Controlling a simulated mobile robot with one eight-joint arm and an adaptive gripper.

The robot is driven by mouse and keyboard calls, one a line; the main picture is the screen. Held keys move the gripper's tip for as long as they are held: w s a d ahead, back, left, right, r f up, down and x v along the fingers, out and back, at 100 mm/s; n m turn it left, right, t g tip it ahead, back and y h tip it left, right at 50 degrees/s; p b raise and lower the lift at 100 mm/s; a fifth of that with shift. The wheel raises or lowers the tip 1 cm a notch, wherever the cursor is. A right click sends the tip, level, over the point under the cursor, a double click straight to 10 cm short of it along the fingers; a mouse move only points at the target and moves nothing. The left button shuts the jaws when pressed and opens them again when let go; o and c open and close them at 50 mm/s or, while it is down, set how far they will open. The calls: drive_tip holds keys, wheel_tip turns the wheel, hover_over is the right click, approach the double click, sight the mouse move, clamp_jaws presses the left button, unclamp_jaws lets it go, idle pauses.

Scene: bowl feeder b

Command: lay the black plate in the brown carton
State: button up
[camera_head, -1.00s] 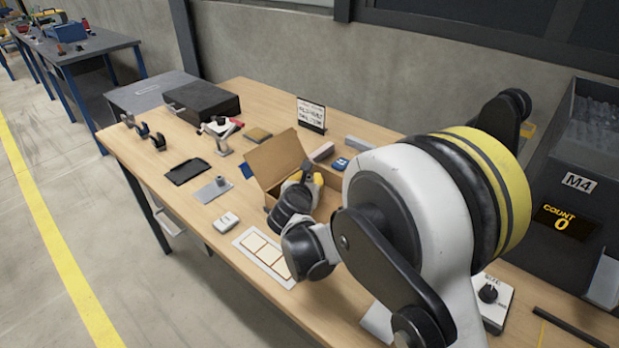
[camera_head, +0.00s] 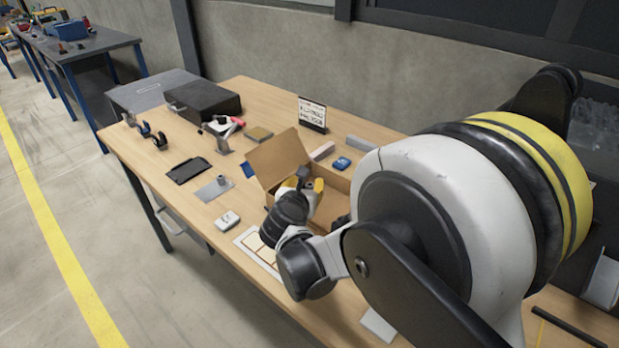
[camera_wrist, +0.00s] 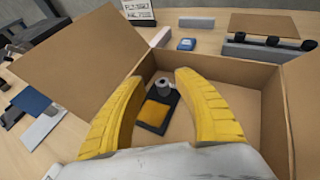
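My gripper (camera_wrist: 160,88) has two yellow fingers, spread apart over the open brown carton (camera_wrist: 238,82). A small dark plate (camera_wrist: 139,126) with an orange-yellow square and a grey cylinder on it shows between and below the fingers. It appears to lie on the carton floor, clear of the fingers. In the head view my gripper (camera_head: 304,184) reaches into the carton (camera_head: 328,177), and my arm hides part of it. Another flat black plate (camera_head: 188,170) lies on the left part of the table. I cannot tell which plate the task means.
The carton's raised flap (camera_wrist: 85,55) stands on the left. Near it lie a blue block (camera_head: 341,163), a grey bar (camera_head: 321,151) and a small sign (camera_head: 312,114). A grey plate (camera_head: 214,188), a white box (camera_head: 228,219) and a black case (camera_head: 203,102) are further left.

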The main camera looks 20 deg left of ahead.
drive_tip(key=v, duration=0.6)
drive_tip(key=shift+s+r+p, duration=0.15)
drive_tip(key=shift+p, duration=0.3)
drive_tip(key=w+d+r+n+t+y, duration=0.1)
drive_tip(key=d+r+n+y, duration=0.1)
drive_tip(key=d+r+n, duration=0.45)
drive_tip(key=w+d+r+n+t+y, duration=0.15)
drive_tip(key=r+n, duration=0.25)
drive_tip(key=r, duration=0.5)
drive_tip(key=d+r+n+t+y, duration=0.1)
drive_tip(key=d+r+n+y, duration=0.15)
drive_tip(key=r+n, duration=0.35)
drive_tip(key=s+d+f+n+g+h, duration=0.2)
drive_tip(key=s+d+f+n, duration=0.3)
drive_tip(key=d, duration=0.4)
drive_tip(key=s+d+f+n+g+h, duration=0.3)
drive_tip(key=s+d+f+n+g, duration=0.1)
drive_tip(key=s+d+n, duration=0.3)
drive_tip(key=s+d+f+n+g+h, duration=0.2)
drive_tip(key=s+d+f+n, duration=0.4)
drive_tip(key=s+d, duration=0.4)
drive_tip(key=d+g, duration=0.1)
drive_tip(key=d, duration=0.2)
drive_tip(key=shift+g+h, duration=0.35)
drive_tip(key=shift+h, duration=0.05)
